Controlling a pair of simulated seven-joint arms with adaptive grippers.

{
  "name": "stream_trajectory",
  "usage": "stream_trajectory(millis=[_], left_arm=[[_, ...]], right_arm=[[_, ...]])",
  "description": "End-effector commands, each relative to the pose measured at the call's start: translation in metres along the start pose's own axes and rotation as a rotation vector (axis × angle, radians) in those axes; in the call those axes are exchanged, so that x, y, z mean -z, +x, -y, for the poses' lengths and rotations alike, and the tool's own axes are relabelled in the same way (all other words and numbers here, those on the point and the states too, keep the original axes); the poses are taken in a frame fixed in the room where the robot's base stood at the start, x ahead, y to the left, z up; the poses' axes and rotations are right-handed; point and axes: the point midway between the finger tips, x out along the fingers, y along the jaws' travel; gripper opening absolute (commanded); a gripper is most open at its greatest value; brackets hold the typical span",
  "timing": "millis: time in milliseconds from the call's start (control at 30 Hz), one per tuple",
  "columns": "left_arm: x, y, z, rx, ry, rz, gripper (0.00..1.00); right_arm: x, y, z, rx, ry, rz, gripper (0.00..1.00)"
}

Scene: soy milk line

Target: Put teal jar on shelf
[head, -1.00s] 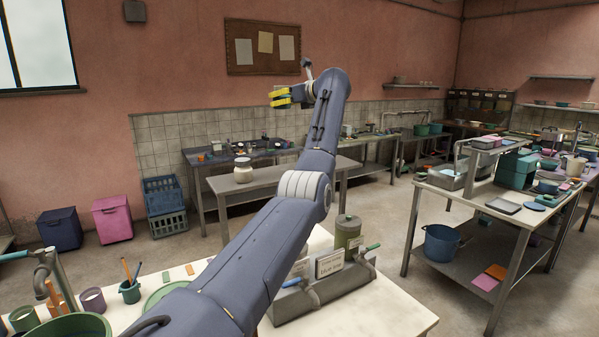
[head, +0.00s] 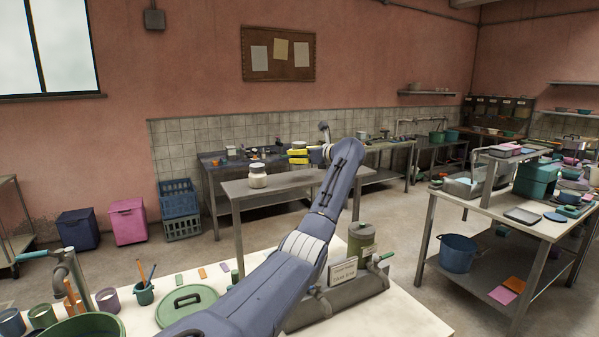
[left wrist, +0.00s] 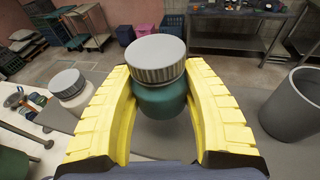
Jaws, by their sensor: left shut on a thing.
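The teal jar (left wrist: 163,99) with a ribbed grey lid is between the yellow fingers of my left gripper (left wrist: 165,108) in the left wrist view. The gripper is shut on it, and the jar looks upright. In the head view my left gripper (head: 299,155) is at the end of the outstretched arm, by the right part of the middle table; the pale lid (head: 299,145) shows just above the fingers. Wall shelves are at the back (head: 425,93) and far right (head: 572,111). My right gripper is not in view.
A pale-lidded jar (head: 258,178) stands on the middle table (head: 290,184); a grey cup (left wrist: 292,105) shows at right in the wrist view. A sign holder (head: 341,275) and green canister (head: 361,238) stand on the near table. Open floor lies between the tables.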

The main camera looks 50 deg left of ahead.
Motion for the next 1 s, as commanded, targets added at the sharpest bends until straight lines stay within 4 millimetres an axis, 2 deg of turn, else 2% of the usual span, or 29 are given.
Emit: stream_trajectory(millis=[100,367,700,1000], left_arm=[[0.010,0.003,-0.001,-0.001,-0.001,0.002,0.11],[0.019,0.004,0.000,-0.001,0.000,0.001,0.11],[0.055,0.011,0.000,0.000,-0.001,0.002,0.11],[0.057,0.012,0.000,0.000,-0.001,0.001,0.11]], right_arm=[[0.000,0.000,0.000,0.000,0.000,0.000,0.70],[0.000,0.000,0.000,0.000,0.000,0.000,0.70],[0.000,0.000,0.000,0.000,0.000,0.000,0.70],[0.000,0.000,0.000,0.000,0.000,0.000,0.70]])
